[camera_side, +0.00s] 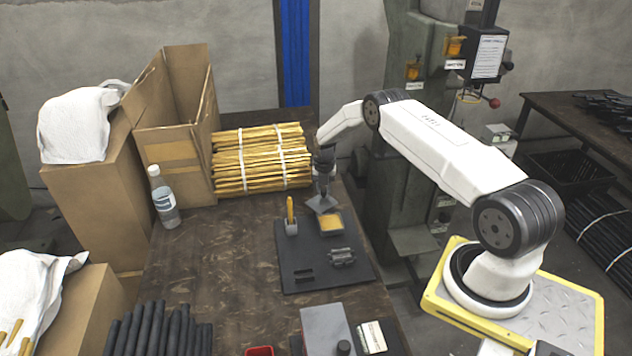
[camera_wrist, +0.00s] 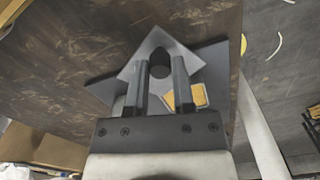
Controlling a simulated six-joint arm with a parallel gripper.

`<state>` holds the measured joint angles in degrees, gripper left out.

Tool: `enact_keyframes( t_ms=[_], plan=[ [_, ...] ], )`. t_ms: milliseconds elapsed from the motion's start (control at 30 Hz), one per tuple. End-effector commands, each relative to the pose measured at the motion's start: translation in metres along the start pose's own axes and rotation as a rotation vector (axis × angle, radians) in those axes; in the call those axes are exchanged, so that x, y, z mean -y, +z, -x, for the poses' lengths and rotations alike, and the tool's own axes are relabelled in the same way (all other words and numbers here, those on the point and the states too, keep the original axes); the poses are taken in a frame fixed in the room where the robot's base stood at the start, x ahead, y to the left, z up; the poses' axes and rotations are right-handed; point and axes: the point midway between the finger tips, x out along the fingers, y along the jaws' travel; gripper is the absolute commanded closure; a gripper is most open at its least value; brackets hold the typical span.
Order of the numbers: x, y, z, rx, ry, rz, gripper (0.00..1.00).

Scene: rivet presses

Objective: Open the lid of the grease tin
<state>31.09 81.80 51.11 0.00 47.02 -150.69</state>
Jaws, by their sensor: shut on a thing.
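The grease tin (camera_side: 331,224) stands on the dark mat, its yellow grease showing in the side view. The grease also shows in the wrist view (camera_wrist: 191,96), partly hidden by my right finger. The grey square lid (camera_side: 320,206) is off the grease, at the tin's back left in the side view, and looks tilted and raised. My gripper (camera_side: 323,188) is shut on the lid's dark round knob (camera_wrist: 160,63). In the wrist view the knob sits between both fingers and the lid (camera_wrist: 158,38) appears as a diamond.
On the mat (camera_side: 290,252) stand a yellow-handled tool in a holder (camera_side: 291,226) and a small metal part (camera_side: 341,257). Behind lie bundled yellow rods (camera_side: 260,160). A bottle (camera_side: 163,200) stands left. The table between bottle and mat is clear.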

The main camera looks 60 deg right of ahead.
Motion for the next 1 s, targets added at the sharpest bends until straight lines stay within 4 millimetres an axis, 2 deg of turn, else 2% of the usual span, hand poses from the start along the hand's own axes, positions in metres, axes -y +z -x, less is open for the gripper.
enact_keyframes(
  t_ms=[400, 433, 500, 533, 1000],
  plan=[
    [-0.0004, -0.001, -0.0007, -0.003, -0.002, 0.01, 1.0],
    [-0.0004, -0.001, -0.0007, -0.003, -0.002, 0.009, 0.6],
    [-0.0004, -0.001, -0.0007, -0.003, -0.002, 0.009, 0.38],
    [-0.0004, -0.0009, -0.0007, -0.003, -0.002, 0.009, 0.34],
    [-0.0005, -0.0003, 0.004, -0.001, -0.001, 0.008, 0.34]
  ],
)
